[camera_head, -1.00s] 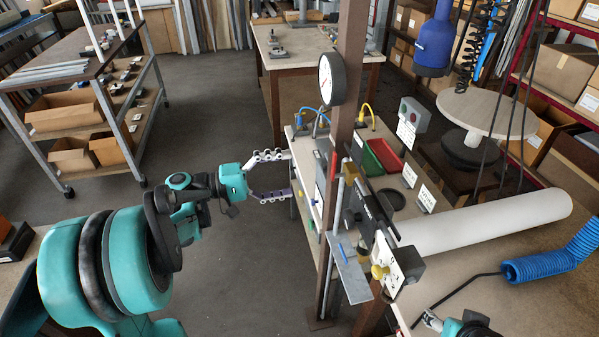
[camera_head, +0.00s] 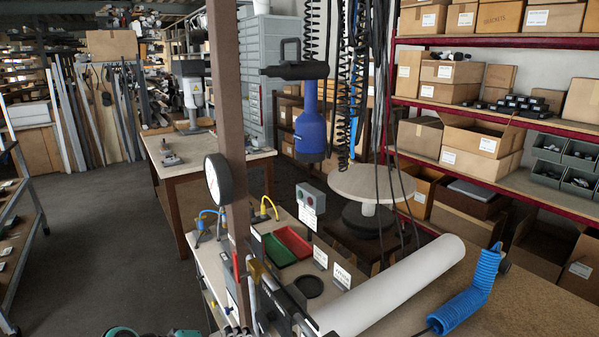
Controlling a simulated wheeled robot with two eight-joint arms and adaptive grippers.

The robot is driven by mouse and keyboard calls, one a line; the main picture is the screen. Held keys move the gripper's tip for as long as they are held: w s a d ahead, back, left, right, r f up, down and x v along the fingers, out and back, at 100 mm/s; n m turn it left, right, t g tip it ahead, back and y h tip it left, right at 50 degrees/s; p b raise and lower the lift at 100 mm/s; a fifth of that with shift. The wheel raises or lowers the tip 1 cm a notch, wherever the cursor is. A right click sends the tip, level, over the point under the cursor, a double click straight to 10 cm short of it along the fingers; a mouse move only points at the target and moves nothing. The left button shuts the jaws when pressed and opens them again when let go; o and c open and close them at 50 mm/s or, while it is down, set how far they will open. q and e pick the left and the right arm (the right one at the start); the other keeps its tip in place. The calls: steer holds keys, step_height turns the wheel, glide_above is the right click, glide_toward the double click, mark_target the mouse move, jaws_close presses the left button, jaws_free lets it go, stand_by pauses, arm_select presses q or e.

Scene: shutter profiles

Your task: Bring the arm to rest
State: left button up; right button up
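The tops of teal parts of my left arm (camera_head: 122,332) show at the bottom edge, left of the workbench. What looks like the upper edge of my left gripper (camera_head: 233,329) shows at the bottom edge by the bench's near side. The rest of it is cut off, so I cannot tell whether it is open or shut. My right arm and gripper are out of view.
The workbench (camera_head: 208,262) carries a brown post (camera_head: 228,100) with a round gauge (camera_head: 218,181), red (camera_head: 293,242) and green (camera_head: 279,250) trays, a white roll (camera_head: 390,290) and a blue coiled hose (camera_head: 470,300). A blue tool (camera_head: 310,130) hangs above. Floor (camera_head: 100,240) at left is clear.

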arm_select(q)
steer(key=s+a+f+m+y+b, duration=0.3)
steer(key=s+f+m+y, duration=0.2)
steer(key=s+f+y, duration=0.2)
steer(key=shift+s+a+f+t+y, duration=0.25)
steer(key=shift+s+f+t+y, duration=0.15)
steer(key=shift+s+f, duration=0.6)
steer(key=shift+s+r, duration=0.15)
steer(key=shift+r, duration=0.05)
